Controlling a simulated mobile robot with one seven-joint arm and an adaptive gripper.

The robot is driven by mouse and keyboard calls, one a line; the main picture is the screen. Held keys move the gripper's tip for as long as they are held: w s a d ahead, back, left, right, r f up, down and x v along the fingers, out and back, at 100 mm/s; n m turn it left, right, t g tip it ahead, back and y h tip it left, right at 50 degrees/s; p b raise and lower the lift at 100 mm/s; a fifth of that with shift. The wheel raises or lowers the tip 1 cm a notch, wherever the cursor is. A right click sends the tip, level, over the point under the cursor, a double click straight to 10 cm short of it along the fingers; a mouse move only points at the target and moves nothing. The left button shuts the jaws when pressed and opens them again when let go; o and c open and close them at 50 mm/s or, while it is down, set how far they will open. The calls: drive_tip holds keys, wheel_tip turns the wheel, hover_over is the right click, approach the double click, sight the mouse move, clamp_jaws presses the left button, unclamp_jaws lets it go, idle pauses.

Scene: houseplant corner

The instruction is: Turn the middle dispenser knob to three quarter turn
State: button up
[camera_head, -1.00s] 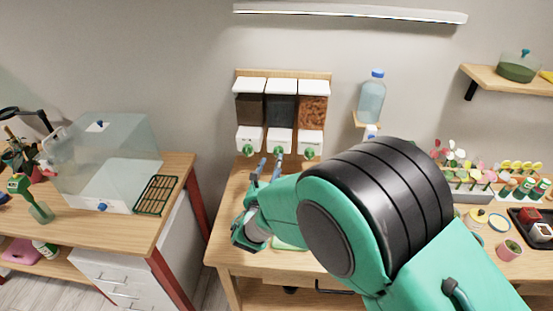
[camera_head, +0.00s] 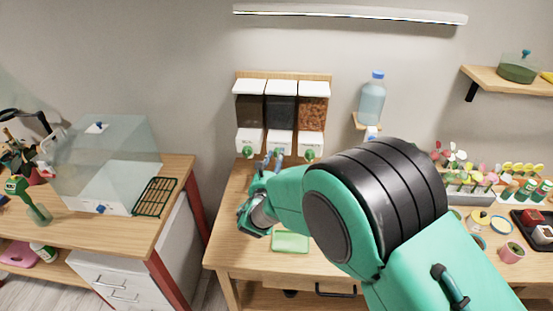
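The dispenser (camera_head: 281,90) is a wall unit with three clear bins, white lids and white fronts. The middle bin (camera_head: 281,111) holds dark material. Its white front (camera_head: 281,138) shows, but its knob is hidden behind my fingertips. The green left knob (camera_head: 248,153) and green right knob (camera_head: 309,154) are in plain view. My gripper (camera_head: 272,157) is at the middle front, with two blue-grey fingers pointing up at the knob's place. The fingertips look slightly apart. I cannot tell whether they touch or grip the knob.
A green mat (camera_head: 291,241) lies on the wooden table (camera_head: 228,245) below my arm. A water bottle (camera_head: 371,98) stands on a small wall shelf to the right. A clear box (camera_head: 105,160) stands on the left table. Flowers and small pots crowd the right side.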

drive_tip(key=shift+c, duration=1.3)
